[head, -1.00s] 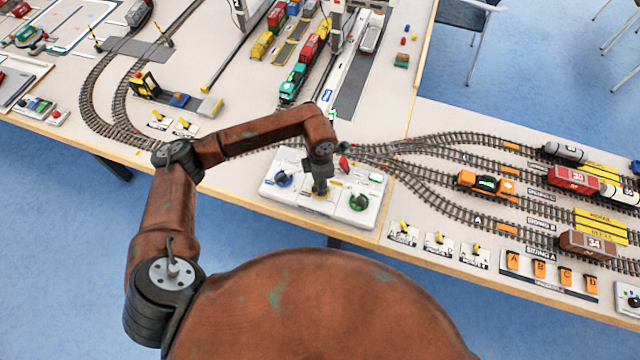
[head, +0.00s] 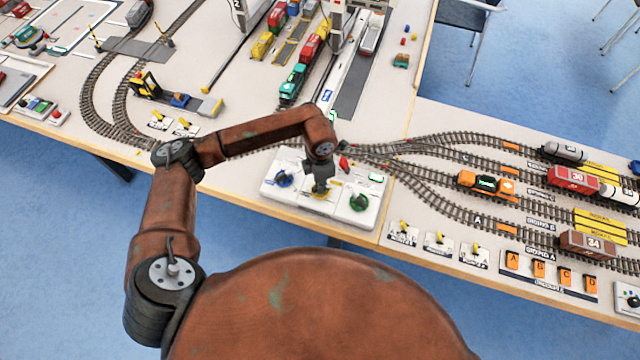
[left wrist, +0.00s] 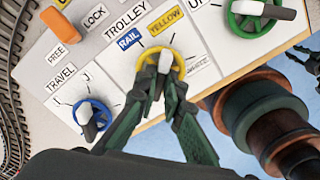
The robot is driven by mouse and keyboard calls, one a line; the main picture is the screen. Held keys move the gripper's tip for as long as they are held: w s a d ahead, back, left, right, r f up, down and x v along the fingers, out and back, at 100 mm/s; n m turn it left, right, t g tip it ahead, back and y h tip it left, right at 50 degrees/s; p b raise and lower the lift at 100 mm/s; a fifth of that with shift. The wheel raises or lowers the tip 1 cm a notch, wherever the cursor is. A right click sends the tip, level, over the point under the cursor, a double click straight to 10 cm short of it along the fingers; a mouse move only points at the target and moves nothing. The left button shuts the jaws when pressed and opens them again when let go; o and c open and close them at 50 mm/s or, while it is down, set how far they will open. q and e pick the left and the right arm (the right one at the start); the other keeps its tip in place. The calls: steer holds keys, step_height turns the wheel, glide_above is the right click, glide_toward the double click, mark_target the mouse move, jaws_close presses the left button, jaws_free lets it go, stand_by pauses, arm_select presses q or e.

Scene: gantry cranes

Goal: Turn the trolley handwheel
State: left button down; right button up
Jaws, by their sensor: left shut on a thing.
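The yellow trolley handwheel (left wrist: 176,67) is on the white control panel, below the TROLLEY label (left wrist: 125,20) in the left wrist view. A light grip bar (left wrist: 165,62) crosses it. My left gripper (left wrist: 158,88) is over the wheel, its two dark green fingers shut on the bar. The fingers hide the near part of the wheel. In the head view my left gripper (head: 320,188) points down at the middle of the control panel (head: 335,215) and covers most of the yellow wheel. My right gripper is in neither view.
The blue travel wheel (left wrist: 98,117) and a green wheel (left wrist: 245,14) flank the yellow one. An orange lever (left wrist: 57,20) sits near the FREE and LOCK labels. Model tracks and an orange locomotive (head: 487,184) lie to the panel's right in the head view.

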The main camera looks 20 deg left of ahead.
arm_select(q)
steer(key=n+p, duration=0.1)
steer(key=n, duration=0.4)
steer(key=shift+r, duration=0.15)
steer(key=n+p, duration=0.1)
steer(key=n, duration=0.2)
steer(key=shift+d, duration=0.1)
steer(key=shift+n+p, duration=0.55)
steer(key=shift+n, duration=0.45)
steer(key=c, duration=2)
jaws_free()
steer(key=shift+c, duration=0.2)
step_height(320, 180, up, 12)
